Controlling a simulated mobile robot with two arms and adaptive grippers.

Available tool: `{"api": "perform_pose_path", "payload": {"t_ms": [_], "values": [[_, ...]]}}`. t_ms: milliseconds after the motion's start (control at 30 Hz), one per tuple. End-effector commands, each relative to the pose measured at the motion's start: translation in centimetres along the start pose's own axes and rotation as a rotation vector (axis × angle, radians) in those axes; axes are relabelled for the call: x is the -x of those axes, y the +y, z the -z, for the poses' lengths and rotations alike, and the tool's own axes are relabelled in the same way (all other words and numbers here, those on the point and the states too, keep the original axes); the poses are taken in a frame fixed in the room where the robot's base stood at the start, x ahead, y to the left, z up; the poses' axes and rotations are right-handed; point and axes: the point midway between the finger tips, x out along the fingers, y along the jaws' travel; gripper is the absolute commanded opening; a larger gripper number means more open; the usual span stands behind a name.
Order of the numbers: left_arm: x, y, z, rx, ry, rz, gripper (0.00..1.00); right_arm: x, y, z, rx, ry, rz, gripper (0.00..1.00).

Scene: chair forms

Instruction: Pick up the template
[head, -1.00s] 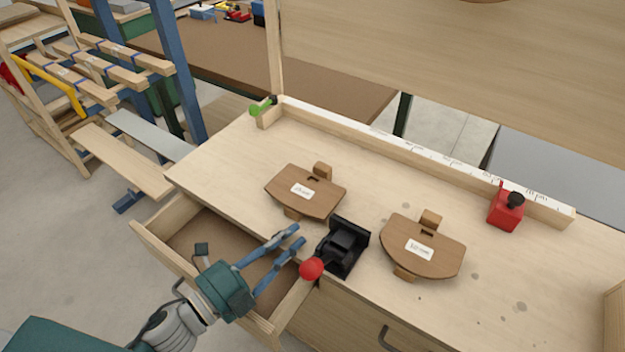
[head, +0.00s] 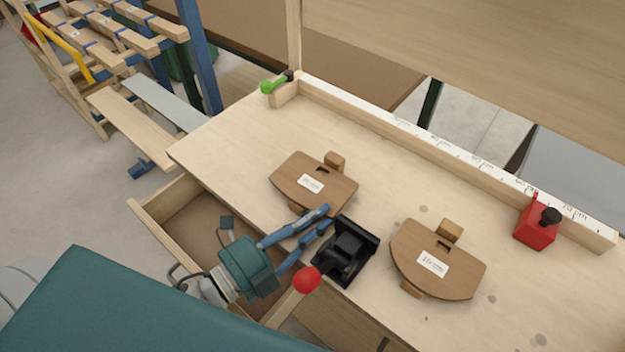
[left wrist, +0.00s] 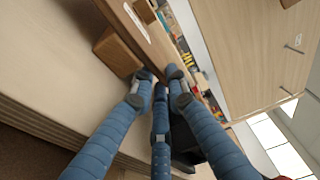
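Two brown wooden templates with white labels lie on the workbench (head: 235,130). The left template (head: 288,182) is at the middle left and the right template (head: 455,275) is farther right; each has small wooden blocks at its edges. My left gripper (head: 328,218) has its blue fingers apart, with nothing seen held, at the near right edge of the left template. In the left wrist view, the fingertips (left wrist: 157,80) are close to a brown plate edge (left wrist: 155,40) and a wooden block (left wrist: 117,52); contact is unclear. My right gripper is out of view.
A black clamp (head: 347,250) with a red knob (head: 306,279) stands just right of my left gripper. An open drawer (head: 150,232) lies below it. A ruler rail (head: 400,130) runs along the back, with a red block (head: 537,225) near its right end.

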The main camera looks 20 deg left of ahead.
Motion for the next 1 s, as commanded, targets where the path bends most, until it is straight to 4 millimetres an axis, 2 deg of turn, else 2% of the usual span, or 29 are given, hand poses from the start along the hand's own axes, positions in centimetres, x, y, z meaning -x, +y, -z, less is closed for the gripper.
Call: {"api": "perform_pose_path", "payload": {"t_ms": [367, 567, 767, 933, 1000], "values": [[0.0, -0.2, 0.0, -0.001, 0.001, 0.002, 0.00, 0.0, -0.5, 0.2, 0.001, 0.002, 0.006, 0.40], [-0.1, -1.5, 0.0, -0.003, 0.002, 0.004, 0.00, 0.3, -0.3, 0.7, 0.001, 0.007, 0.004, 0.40], [-0.1, -5.2, 0.1, -0.005, 0.006, 0.007, 0.00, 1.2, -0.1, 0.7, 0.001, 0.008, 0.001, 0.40], [0.0, -9.8, 0.2, -0.006, 0.008, 0.006, 0.00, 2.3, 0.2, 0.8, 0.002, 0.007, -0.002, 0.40], [0.0, -12.6, 0.1, -0.006, 0.006, 0.006, 0.00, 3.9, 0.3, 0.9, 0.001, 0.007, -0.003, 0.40]]}}
